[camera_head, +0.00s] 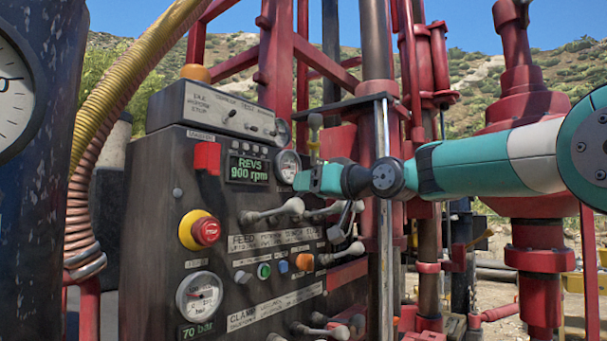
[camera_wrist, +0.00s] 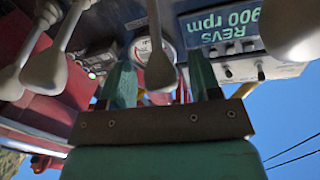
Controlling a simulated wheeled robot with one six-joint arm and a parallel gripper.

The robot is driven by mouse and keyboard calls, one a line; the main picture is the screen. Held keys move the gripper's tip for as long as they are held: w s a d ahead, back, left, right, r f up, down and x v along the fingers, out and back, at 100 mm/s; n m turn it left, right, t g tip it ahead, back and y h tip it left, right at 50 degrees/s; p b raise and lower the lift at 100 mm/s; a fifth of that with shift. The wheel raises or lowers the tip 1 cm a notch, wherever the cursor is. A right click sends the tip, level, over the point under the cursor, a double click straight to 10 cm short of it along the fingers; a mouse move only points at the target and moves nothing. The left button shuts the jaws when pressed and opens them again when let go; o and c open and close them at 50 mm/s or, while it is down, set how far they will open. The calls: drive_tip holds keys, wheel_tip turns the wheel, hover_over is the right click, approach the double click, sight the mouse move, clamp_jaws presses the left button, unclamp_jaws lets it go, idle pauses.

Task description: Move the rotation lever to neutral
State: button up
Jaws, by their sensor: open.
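A row of grey levers with rounded knobs sticks out of the dark control panel (camera_head: 150,240) in the head view, above a label strip starting with FEED. The second lever (camera_head: 325,210) from the left appears to be the rotation lever, but its label is too small to read surely. My gripper (camera_head: 303,181) is open just above these levers, in front of the panel. In the wrist view, which is upside down, one lever knob (camera_wrist: 160,72) shows between the two teal fingers of my gripper (camera_wrist: 162,80), apart from both. Whether the fingers reach around it in depth is unclear.
Other lever knobs (camera_wrist: 45,70) stand close on the left in the wrist view, and a large one (camera_wrist: 290,30) on the right. The panel carries a REVS display (camera_head: 247,169), a red emergency button (camera_head: 206,231) and gauges. A metal post (camera_head: 382,240) stands right of the panel.

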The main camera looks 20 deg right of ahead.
drive_tip(key=shift+p+x, duration=0.4)
drive_tip(key=shift+x, duration=1)
clamp_jaws()
drive_tip(key=b, duration=0.2)
drive_tip(key=f+b, duration=0.1)
drive_tip(key=b, duration=0.1)
drive_tip(key=shift+s+d+f+t, duration=0.2)
drive_tip(key=shift+f+t, duration=0.1)
drive_tip(key=f+t+b, duration=0.1)
drive_tip(key=b, duration=0.4)
drive_tip(key=s+d+f+t+y+b, duration=0.1)
drive_tip(key=b, duration=0.4)
drive_tip(key=shift+s+f+y+b, duration=0.2)
drive_tip(key=shift+f+y+b, duration=0.1)
drive_tip(key=shift+b, duration=0.05)
unclamp_jaws()
drive_tip(key=shift+r+t, duration=0.1)
drive_tip(key=shift+t, duration=0.2)
